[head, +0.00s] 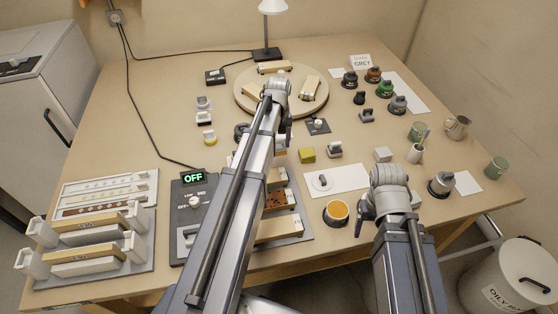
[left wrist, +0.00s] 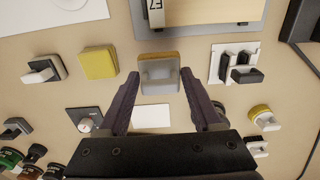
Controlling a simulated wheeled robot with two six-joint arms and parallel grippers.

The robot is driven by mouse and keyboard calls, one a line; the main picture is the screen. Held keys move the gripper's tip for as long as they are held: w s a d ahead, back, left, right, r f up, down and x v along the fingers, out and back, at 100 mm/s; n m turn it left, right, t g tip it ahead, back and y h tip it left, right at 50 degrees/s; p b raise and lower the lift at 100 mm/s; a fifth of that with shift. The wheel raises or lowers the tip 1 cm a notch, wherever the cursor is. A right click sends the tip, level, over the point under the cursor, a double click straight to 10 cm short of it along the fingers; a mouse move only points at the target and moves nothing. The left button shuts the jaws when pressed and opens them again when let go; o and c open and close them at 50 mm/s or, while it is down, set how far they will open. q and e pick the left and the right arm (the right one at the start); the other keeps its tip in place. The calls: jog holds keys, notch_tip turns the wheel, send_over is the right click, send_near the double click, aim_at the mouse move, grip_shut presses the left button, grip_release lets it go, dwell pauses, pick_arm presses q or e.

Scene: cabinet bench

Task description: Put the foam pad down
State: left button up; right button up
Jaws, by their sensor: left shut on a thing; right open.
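My left gripper (left wrist: 158,88) is shut on a grey-handled foam pad (left wrist: 159,72), which has a yellowish edge. The pad sits between the two dark fingertips. Whether it touches the table cannot be told. A small white card (left wrist: 152,117) lies beside it on the table. In the head view my left forearm hides the pad and most of the gripper. My right gripper (head: 366,210) is open and appears empty, near the table's front right, partly hidden by its own arm.
A yellow block (left wrist: 99,63) and a black-handled piece on a white plate (left wrist: 223,64) flank the pad. A round wooden turntable (head: 246,99) stands behind. An OFF-marked panel (head: 182,215) is left of my arm.

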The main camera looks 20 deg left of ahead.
aim_at(278, 140)
pick_arm(q)
jog(key=shift+f+b, duration=2.45)
jog(key=shift+f, duration=0.65)
jog(key=shift+f, duration=0.1)
jog(key=shift+f, duration=0.15)
jog(key=o, duration=1.3)
notch_tip(278, 140, up, 13)
jog(key=p, duration=1.2)
jog(key=shift+f, duration=0.2)
jog(key=shift+f, duration=0.1)
notch_tip(278, 140, down, 12)
jog(key=b, duration=1.2)
jog(key=shift+f, duration=0.1)
jog(key=shift+r, duration=0.25)
